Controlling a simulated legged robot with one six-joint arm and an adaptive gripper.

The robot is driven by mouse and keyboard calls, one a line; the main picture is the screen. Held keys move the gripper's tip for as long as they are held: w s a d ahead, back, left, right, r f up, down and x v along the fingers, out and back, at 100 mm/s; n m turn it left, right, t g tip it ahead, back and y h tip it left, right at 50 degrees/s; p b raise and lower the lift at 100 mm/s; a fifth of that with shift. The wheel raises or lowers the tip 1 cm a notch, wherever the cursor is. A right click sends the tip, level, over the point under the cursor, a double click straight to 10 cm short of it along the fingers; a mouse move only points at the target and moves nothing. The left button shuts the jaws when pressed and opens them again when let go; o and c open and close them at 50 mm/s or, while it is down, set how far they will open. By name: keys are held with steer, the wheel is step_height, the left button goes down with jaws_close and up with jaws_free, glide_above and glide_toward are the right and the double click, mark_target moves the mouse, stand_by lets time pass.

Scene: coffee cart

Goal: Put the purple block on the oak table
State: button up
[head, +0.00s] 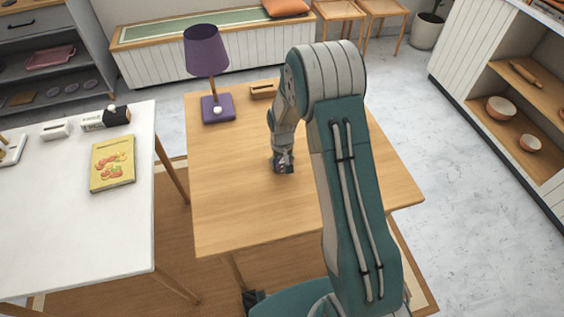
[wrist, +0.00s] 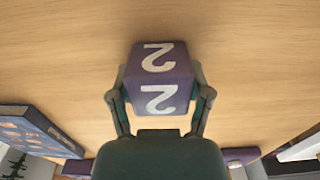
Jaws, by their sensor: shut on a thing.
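The purple block (wrist: 160,77) has white figures like a 2 on its faces. My gripper (wrist: 160,92) is shut on it, with one finger on each side in the wrist view. In the head view my gripper (head: 283,163) points down over the middle of the oak table (head: 235,215), and the block is mostly hidden by it. The oak tabletop (wrist: 260,60) fills most of the wrist view behind the block. I cannot tell whether the block touches the tabletop.
A purple lamp (head: 207,55) and a small wooden holder (head: 263,91) stand at the table's back. A white table (head: 75,220) to the left holds a yellow book (head: 112,163) and small items. The oak table's front left is clear. Shelves (head: 520,105) stand at right.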

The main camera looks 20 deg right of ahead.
steer(key=o, duration=1.3)
steer(key=shift+f, duration=0.1)
steer(key=shift+c, duration=0.2)
step_height(320, 180, up, 12)
step_height(320, 180, up, 9)
steer(key=t, duration=0.1)
glide_above(282, 159)
steer(key=s, duration=0.4)
steer(key=s+r+t, duration=0.2)
steer(key=s+r, duration=0.4)
steer(key=s, duration=0.5)
steer(key=s+r+t, duration=0.2)
steer(key=s+r, duration=0.5)
steer(key=s, duration=0.5)
steer(key=shift+t, duration=0.3)
